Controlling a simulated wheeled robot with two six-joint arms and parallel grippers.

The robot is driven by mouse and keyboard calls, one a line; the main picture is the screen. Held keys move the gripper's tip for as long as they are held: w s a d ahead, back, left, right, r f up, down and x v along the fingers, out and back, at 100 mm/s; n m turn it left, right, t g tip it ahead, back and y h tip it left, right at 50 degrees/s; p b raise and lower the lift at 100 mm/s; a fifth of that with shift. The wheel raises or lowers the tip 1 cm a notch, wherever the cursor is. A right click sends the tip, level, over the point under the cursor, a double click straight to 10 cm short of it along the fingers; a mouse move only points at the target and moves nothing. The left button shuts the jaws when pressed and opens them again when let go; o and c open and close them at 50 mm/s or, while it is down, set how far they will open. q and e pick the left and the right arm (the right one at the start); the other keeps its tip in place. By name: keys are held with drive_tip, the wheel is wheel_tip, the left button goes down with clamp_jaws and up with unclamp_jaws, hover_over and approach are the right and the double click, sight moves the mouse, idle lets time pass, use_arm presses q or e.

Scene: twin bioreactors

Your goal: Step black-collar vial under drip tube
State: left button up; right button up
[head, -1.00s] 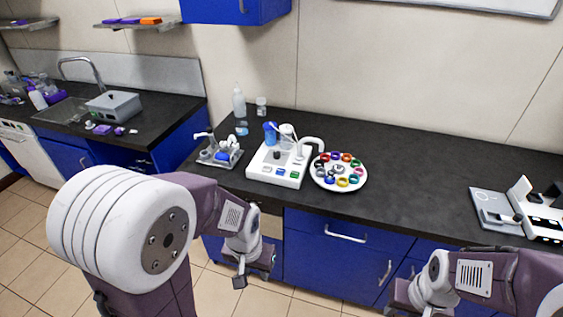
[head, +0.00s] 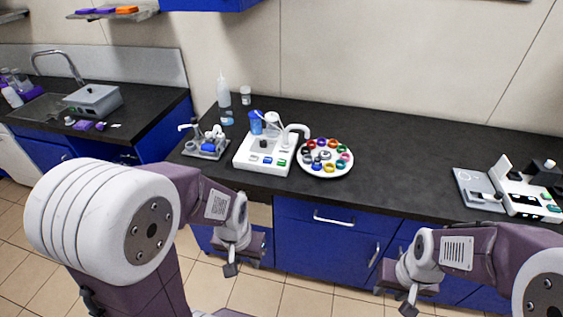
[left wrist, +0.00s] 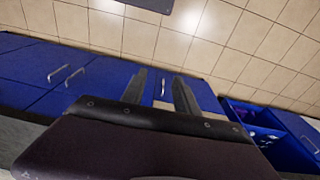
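A round white carousel (head: 325,173) stands on the black bench, with several coloured-collar vials in a ring. A dark-collared vial (head: 308,161) shows on its left side; it is too small to be sure that its collar is black. A white curved tube (head: 298,129) reaches from the white control unit (head: 262,152) toward the carousel's back left edge. My left gripper (head: 232,268) hangs below the bench's front edge, apart from everything; in the left wrist view (left wrist: 160,78) its fingers are apart with nothing between. My right gripper (head: 408,303) is low at the right; its fingers are unclear.
A small tray with glassware (head: 205,150) stands left of the unit. A clear bottle (head: 223,90) is behind it. A white instrument (head: 528,197) stands at the far right. The bench between carousel and instrument is clear. Blue drawers (head: 330,235) lie below.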

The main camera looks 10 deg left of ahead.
use_arm(q)
clamp_jaws()
drive_tip(key=shift+w, duration=0.15)
idle(1.4)
